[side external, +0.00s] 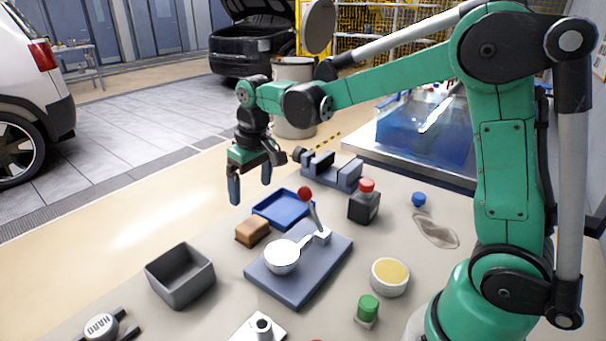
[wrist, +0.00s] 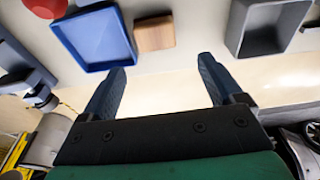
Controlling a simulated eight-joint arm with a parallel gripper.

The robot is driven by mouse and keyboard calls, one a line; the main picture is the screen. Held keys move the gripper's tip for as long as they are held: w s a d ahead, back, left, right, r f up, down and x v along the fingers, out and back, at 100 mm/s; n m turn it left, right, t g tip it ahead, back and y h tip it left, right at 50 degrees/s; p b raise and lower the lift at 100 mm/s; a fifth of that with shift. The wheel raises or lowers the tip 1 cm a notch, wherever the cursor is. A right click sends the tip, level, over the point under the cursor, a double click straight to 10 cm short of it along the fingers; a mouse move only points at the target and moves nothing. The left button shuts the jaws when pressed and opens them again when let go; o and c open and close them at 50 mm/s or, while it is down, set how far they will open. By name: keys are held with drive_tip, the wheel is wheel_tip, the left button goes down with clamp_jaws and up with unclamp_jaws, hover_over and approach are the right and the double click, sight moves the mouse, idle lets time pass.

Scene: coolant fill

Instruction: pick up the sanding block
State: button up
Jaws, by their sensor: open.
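The sanding block is most likely the small brown block (side external: 253,231) on the table, between the blue tray and the dark grey bin. It also shows in the wrist view (wrist: 154,34), at the top, beyond my fingertips. My gripper (side external: 250,187) is open and empty. It hangs with its fingers down, above and apart from the block, toward the table's far edge. In the wrist view my two blue fingers (wrist: 166,72) stand wide apart with nothing between them.
The blue tray (side external: 303,221) lies close beside the block; the grey bin (side external: 157,275) stands on its other side. A blue-grey plate (side external: 287,301) bears a white cup and a red-knobbed lever (side external: 305,194).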

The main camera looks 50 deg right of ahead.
drive_tip(key=g, duration=0.2)
hover_over(247, 221)
wheel_tip(247, 221, down, 5)
drive_tip(key=shift+f, duration=3.1)
drive_tip(key=c, duration=1.1)
wheel_tip(247, 221, up, 20)
